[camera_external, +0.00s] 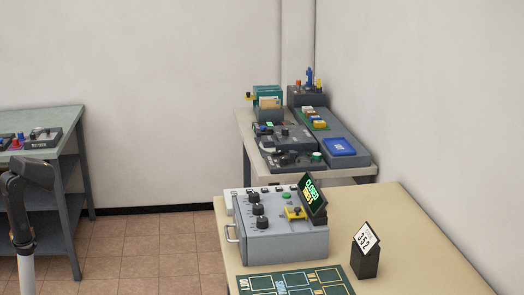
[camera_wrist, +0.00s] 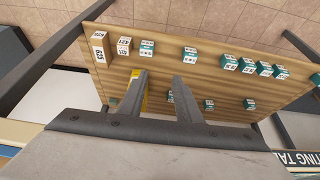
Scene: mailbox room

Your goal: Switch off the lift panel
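No label that reads as lift panel can be made out. A grey control box (camera_external: 275,228) stands on the near right table, with black knobs, a green button, a yellow switch part and a tilted display (camera_external: 313,196) lit with "CLOSED" and a second line. Smaller grey panels with knobs (camera_external: 288,138) sit on the back table. Another panel (camera_external: 43,138) lies on the left table. My gripper (camera_wrist: 160,78) shows in the wrist view with its two fingers apart and nothing visible between them. It is over a wooden surface, and none of these panels can be identified there.
The wooden surface (camera_wrist: 215,80) holds several small numbered white and teal blocks (camera_wrist: 190,53). A yellow strip (camera_wrist: 136,90) shows beside the left finger. A black stand with a "252" card (camera_external: 366,252) and a green mat (camera_external: 297,281) are on the near right table. Tiled floor (camera_external: 150,245) lies open between tables.

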